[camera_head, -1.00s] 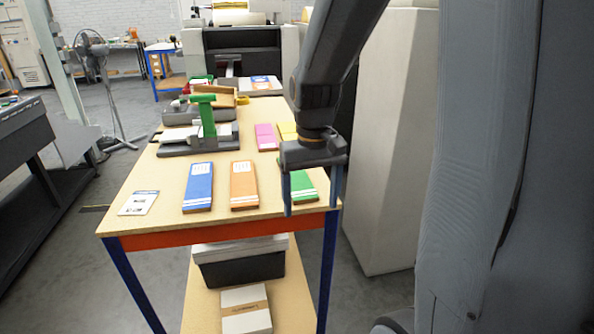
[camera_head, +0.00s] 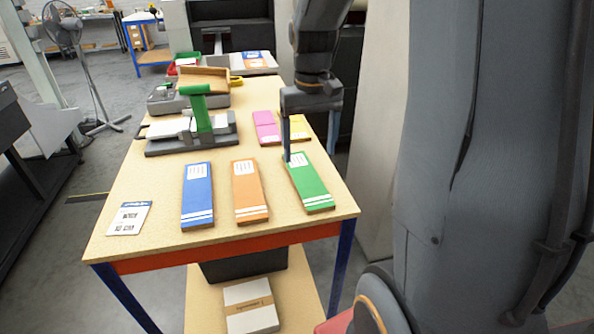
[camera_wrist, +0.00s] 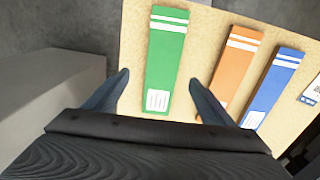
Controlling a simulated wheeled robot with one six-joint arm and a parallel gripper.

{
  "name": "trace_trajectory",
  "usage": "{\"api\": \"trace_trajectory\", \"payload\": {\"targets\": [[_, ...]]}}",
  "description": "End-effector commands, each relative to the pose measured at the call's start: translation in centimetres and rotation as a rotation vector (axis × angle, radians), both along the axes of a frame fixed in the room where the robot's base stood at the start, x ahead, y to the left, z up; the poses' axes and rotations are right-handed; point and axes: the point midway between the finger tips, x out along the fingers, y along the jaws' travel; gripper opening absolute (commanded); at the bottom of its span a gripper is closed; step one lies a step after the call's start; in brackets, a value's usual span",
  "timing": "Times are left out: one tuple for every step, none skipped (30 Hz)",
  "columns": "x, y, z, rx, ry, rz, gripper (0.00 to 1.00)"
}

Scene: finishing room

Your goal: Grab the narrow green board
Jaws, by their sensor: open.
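The narrow green board (camera_head: 311,187) lies flat on the wooden table near its right front corner. It has two white stripes at its near end and a white label at its far end. My gripper (camera_head: 310,157) is open and empty above the label end of the board, with one finger overlapping it in the head view. In the wrist view the green board (camera_wrist: 167,62) lies ahead, between the two spread fingers (camera_wrist: 158,80), with its label end closest to me. The height of the fingers above the table is hard to tell.
An orange board (camera_head: 248,195) and a blue board (camera_head: 198,197) lie left of the green one. Pink (camera_head: 265,127) and yellow (camera_head: 299,133) pieces lie behind. A grey device with a green handle (camera_head: 200,110) stands further left. A printed card (camera_head: 129,218) lies front left.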

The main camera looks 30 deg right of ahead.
Motion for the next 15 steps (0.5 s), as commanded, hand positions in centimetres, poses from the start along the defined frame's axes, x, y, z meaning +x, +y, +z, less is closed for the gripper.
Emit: {"api": "trace_trajectory", "payload": {"targets": [[-0.1,0.1,-0.3,0.0,0.003,0.002,0.77],[0.0,0.2,-0.6,0.0,0.003,0.004,0.77],[0.0,0.3,-1.0,0.0,0.003,0.007,0.77],[0.0,0.4,-1.3,0.001,0.005,0.009,0.77],[0.0,0.5,-1.7,0.001,0.005,0.011,0.77],[0.1,0.6,-2.0,0.0,0.003,0.013,0.77],[0.1,0.7,-2.3,0.0,0.003,0.015,0.77],[0.1,0.8,-2.5,0.001,0.004,0.016,0.77],[0.2,0.9,-2.8,0.0,0.003,0.018,0.77],[0.2,0.9,-3.1,0.0,0.003,0.018,0.77],[0.2,1.0,-3.3,0.0,0.003,0.019,0.77],[0.2,1.0,-3.8,0.001,0.005,0.019,0.77],[0.3,1.1,-4.2,0.001,0.005,0.019,0.77],[0.3,1.1,-4.5,0.001,0.005,0.019,0.77],[0.4,1.1,-5.0,0.001,0.005,0.018,0.77]]}}
